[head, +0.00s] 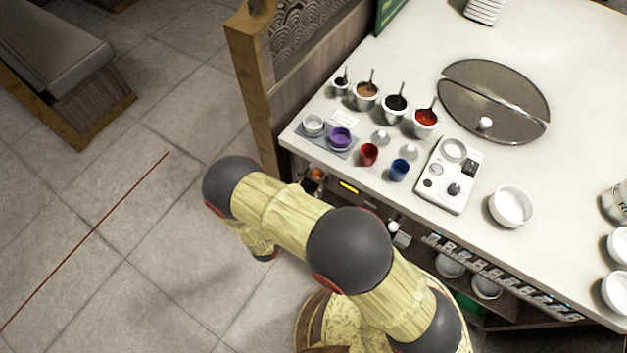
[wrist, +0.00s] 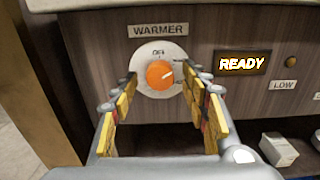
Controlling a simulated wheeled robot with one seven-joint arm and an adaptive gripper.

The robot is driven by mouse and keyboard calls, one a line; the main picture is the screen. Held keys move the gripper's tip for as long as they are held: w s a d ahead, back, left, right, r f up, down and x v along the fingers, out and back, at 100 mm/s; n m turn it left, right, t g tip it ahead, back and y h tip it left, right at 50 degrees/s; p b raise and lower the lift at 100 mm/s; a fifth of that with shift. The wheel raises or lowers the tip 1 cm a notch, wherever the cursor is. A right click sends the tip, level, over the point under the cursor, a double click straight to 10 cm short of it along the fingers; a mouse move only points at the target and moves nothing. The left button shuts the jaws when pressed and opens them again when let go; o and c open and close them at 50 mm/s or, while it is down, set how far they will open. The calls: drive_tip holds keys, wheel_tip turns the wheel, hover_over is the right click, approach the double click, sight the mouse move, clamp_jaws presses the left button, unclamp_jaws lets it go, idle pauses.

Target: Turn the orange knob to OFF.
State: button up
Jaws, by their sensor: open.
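The orange knob (wrist: 159,75) sits on a round white dial plate (wrist: 150,88) under a WARMER label (wrist: 158,30) in the wrist view. OFF is printed at the top of the plate. The knob's pale mark points to the right and slightly up, away from OFF. My gripper (wrist: 161,79) is open, with its yellow-padded fingers reaching toward the dial on either side of the knob. I cannot tell whether a finger touches it. In the head view the knob (head: 317,174) shows small on the counter's front, and the gripper's fingers cannot be made out behind my arm.
A lit READY display (wrist: 241,63) and a LOW label (wrist: 284,86) with a small round lamp are right of the dial. A dark recess lies below it. A wooden post (head: 254,90) stands at the counter's left end. Cups and bowls stand on the white counter (head: 560,240).

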drive_tip(key=shift+c, duration=0.6)
drive_tip(key=c, duration=1)
drive_tip(key=shift+c, duration=0.2)
drive_tip(key=n+p, duration=0.2)
drive_tip(key=n, duration=0.4)
drive_tip(key=shift+n, duration=0.3)
drive_tip(key=n+p, duration=0.1)
drive_tip(key=n, duration=0.4)
drive_tip(key=shift+p, duration=0.4)
drive_tip(key=shift+n, duration=0.3)
drive_tip(key=o, duration=1.1)
drive_tip(key=shift+o, duration=0.3)
